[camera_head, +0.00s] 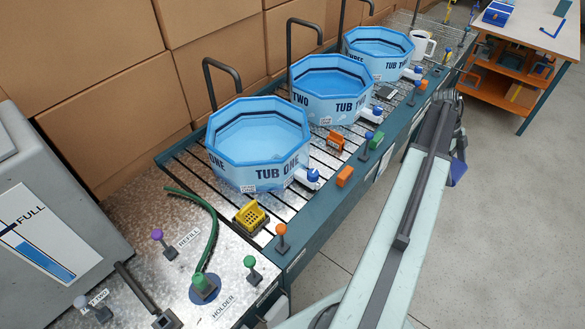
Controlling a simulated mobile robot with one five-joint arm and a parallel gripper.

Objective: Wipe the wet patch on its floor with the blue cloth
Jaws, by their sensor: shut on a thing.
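My arm reaches from the bottom right to the far end of the bench. My gripper (456,150) is at its tip, mostly hidden behind the arm, to the right of the bench edge. It is shut on what looks like the dark blue cloth (457,173), which hangs below the tip over the grey floor. Three light-blue octagonal tubs stand in a row: Tub One (272,170) nearest, Tub Two (345,108) in the middle, and a third tub (385,68) farthest. Their insides look pale blue and shiny. I cannot make out which floor has the wet patch.
Dark pipes arch behind the tubs. A yellow basket (251,216), orange blocks, and coloured knobs line the slatted bench. A green hose (213,235) lies near left, beside a grey machine (45,220). A white mug (422,45) stands far back.

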